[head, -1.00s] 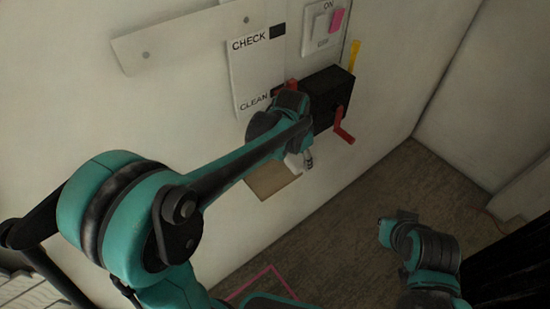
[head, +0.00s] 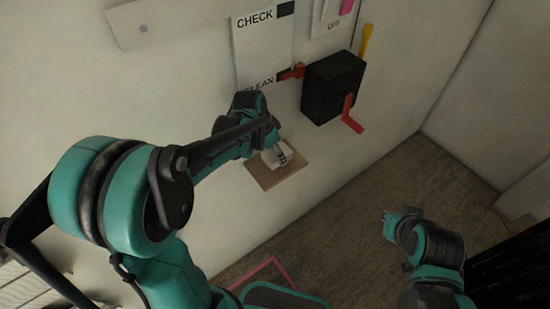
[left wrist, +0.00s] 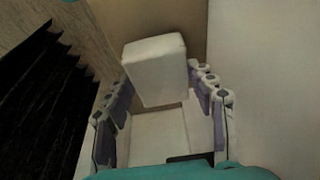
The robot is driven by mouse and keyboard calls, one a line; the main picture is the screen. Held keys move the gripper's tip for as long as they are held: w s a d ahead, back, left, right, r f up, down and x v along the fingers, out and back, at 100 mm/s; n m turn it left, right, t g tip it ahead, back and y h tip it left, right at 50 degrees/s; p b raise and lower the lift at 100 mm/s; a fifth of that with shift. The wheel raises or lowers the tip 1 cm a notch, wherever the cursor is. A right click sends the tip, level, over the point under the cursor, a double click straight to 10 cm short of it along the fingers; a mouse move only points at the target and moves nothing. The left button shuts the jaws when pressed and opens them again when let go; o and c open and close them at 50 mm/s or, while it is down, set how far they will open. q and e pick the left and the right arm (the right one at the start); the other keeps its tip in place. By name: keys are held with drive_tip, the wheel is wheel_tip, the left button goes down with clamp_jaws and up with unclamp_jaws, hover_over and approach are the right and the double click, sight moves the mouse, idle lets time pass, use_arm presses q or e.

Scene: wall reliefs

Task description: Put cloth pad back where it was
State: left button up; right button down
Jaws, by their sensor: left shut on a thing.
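The white cloth pad (left wrist: 155,70) is a pale block between the fingers of my left gripper (left wrist: 162,105) in the left wrist view. In the head view my left gripper (head: 281,153) is at a small tan shelf (head: 278,176) on the wall, with the pad (head: 268,158) partly hidden by the gripper. The tan surface (left wrist: 205,22) shows behind the pad in the wrist view. I cannot tell whether the pad touches the shelf. My right gripper (head: 388,217) is low at the right, away from the wall; its fingers are not clear.
A black box (head: 330,85) with a red crank (head: 350,118) and a red lever (head: 294,72) is on the wall, up and right of the shelf. A CHECK/CLEAN sign (head: 262,50) hangs above.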

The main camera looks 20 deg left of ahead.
use_arm(q)
wheel_tip(320, 180, down, 3)
drive_tip(key=shift+r+b, duration=0.15)
drive_tip(key=shift+b, duration=0.25)
drive_tip(key=shift+c, duration=0.5)
drive_tip(key=o, duration=1.1)
drive_tip(key=shift+r, duration=0.1)
